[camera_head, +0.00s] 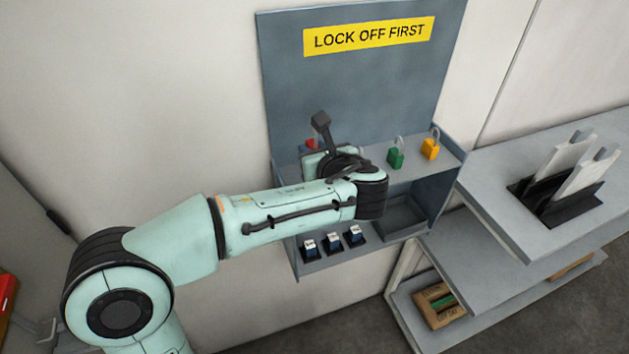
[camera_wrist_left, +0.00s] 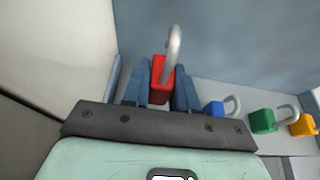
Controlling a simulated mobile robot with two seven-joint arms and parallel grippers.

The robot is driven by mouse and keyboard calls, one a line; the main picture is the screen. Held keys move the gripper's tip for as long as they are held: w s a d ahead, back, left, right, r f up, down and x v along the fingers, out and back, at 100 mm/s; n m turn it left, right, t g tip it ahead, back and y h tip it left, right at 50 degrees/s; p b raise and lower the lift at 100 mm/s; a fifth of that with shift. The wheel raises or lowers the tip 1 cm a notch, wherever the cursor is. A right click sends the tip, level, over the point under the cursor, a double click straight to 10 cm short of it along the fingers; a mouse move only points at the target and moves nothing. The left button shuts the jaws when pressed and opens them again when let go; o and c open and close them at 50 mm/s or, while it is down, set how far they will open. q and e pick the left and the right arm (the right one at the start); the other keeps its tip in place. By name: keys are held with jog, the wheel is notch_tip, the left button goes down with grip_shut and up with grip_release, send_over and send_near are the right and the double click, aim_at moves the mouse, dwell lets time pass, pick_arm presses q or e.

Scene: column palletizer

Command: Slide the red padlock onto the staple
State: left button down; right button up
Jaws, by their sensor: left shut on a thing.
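The red padlock (camera_wrist_left: 157,88) stands between the two blue fingers of my left gripper (camera_wrist_left: 160,88) in the left wrist view. The gripper is shut on its body, and the grey shackle points up, away from the palm. In the head view only a small red part of the padlock (camera_head: 309,144) shows behind my wrist, at the left end of the upper shelf. I cannot tell whether it touches the shelf. I cannot make out the staple in either view. My right gripper is not in view.
The grey lock board (camera_head: 365,90) rises behind the shelf. A blue padlock (camera_wrist_left: 214,110), a green padlock (camera_head: 395,158) and a yellow padlock (camera_head: 430,149) stand to the right. Blue-and-white items (camera_head: 332,241) sit below. A grey table (camera_head: 535,210) stands at right.

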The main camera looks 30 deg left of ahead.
pick_arm(q)
notch_tip(320, 180, down, 3)
jog(key=shift+w+f, duration=0.15)
jog(key=shift+f+b, duration=0.3)
jog(key=shift+f, duration=1.55)
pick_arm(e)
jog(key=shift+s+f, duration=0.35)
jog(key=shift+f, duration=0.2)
